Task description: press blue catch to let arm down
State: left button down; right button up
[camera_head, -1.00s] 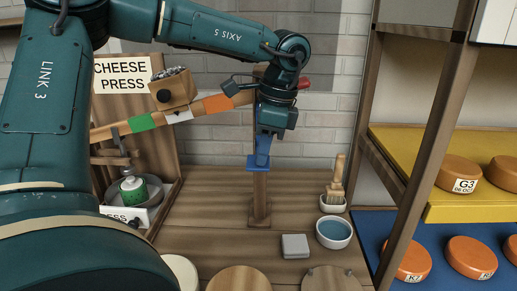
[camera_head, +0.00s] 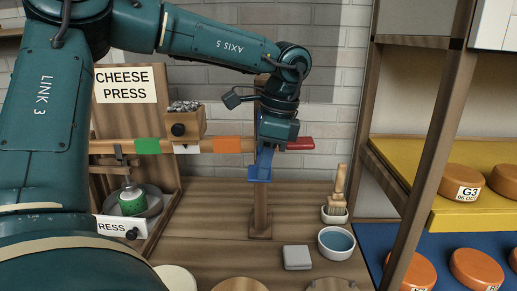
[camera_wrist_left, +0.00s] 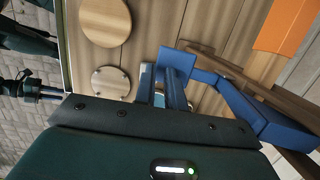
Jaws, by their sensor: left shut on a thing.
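My left gripper (camera_head: 264,160) is shut on the blue catch (camera_head: 260,175) at the wooden post (camera_head: 261,212). In the left wrist view, blue parts of the catch (camera_wrist_left: 178,60) show at the fingertips; the exact contact is hard to make out. The wooden press arm (camera_head: 205,146), with green, white and orange bands and a red end (camera_head: 300,144), lies about level behind my gripper. A wooden box of grey pieces (camera_head: 186,122) sits on it.
A green-banded item (camera_head: 132,202) stands in the pan under the arm's left part. A grey block (camera_head: 297,257), a bowl of blue liquid (camera_head: 336,242) and a brush in a white pot (camera_head: 335,215) are right of the post. A shelf of orange cheeses (camera_head: 463,180) stands at right.

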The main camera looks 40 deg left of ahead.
pick_arm(q)
jog(key=shift+d, duration=0.15)
jog(key=shift+w+d+r+p, duration=0.1)
jog(key=shift+d+r+p, duration=0.3)
jog(key=shift+r, duration=0.45)
jog(key=shift+d+r+p, duration=0.25)
jog(key=shift+r+p, duration=0.1)
jog(key=shift+r, duration=0.45)
jog(key=shift+w+d+r+p, duration=0.1)
jog(key=shift+d+r+p, duration=0.3)
jog(key=shift+r, duration=0.45)
jog(key=shift+a, duration=0.1)
